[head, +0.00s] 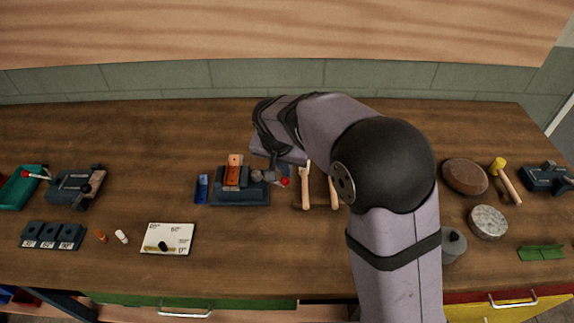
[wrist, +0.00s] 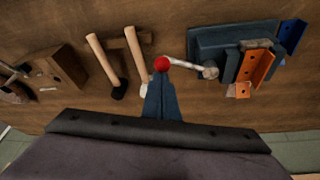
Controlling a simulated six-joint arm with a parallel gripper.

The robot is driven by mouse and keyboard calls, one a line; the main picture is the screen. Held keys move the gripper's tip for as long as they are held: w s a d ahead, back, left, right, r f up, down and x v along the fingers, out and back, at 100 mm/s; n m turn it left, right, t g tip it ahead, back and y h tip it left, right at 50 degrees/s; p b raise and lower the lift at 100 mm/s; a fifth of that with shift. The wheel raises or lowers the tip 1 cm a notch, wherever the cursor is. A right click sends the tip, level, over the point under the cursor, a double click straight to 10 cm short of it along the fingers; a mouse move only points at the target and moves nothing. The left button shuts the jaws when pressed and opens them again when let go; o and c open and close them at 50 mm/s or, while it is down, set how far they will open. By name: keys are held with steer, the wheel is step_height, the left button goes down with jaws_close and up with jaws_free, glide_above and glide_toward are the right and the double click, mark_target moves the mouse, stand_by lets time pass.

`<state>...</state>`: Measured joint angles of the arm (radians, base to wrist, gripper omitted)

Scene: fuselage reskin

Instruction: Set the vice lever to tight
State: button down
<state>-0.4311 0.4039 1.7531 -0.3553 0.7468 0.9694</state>
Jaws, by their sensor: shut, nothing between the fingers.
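The vice (head: 240,198) stands mid-bench with an orange bracket (head: 232,172) clamped at its jaws; it also shows in the wrist view (wrist: 205,40). Its lever (wrist: 188,66) is a pale rod ending in a red knob (wrist: 162,63). The lever sticks out from the vice toward my gripper; in the head view the red knob (head: 284,182) is at the vice's right. My gripper (wrist: 161,82) is shut and empty, its fingertips right at the red knob. I cannot tell whether they touch it. The fingertips are largely hidden in the head view.
A blue block (head: 201,189) stands left of the vice. Wooden-handled tools (head: 305,185) lie close on the right. A white card (head: 168,238) lies in front. Another vice-like fixture (head: 75,185) is at far left, and another (head: 545,178) at far right.

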steer(key=shift+s+a+f+m+h+b, duration=0.15)
steer(key=shift+s+a+m+h+b, duration=0.05)
steer(key=shift+s+m+b, duration=0.25)
steer(key=shift+s+a+f+m+h+b, duration=0.1)
steer(key=shift+s+a+m+h+b, duration=0.15)
steer(key=shift+m, duration=0.3)
steer(key=s+m, duration=0.1)
steer(key=a+m+b, duration=0.1)
steer(key=shift+s+r+m+g+h, duration=0.15)
steer(key=shift+s+m+g+h, duration=0.2)
steer(key=shift+m+g, duration=0.05)
steer(key=shift+s+a+r+m+g+h+b, duration=0.15)
steer(key=shift+s+a+m+g+b, duration=0.1)
steer(key=shift+s+a+m, duration=0.45)
steer(key=shift+s+a+f+m+g+h+b, duration=0.15)
steer(key=shift+s+a+m+g+b, duration=0.2)
steer(key=shift+m, duration=0.55)
steer(key=shift+a, duration=0.15)
steer(key=shift+r, duration=0.15)
step_height(320, 180, up, 11)
glide_above(282, 183)
steer(key=s+a, duration=0.3)
steer(key=shift+d+f, duration=0.1)
steer(key=shift+f, duration=0.1)
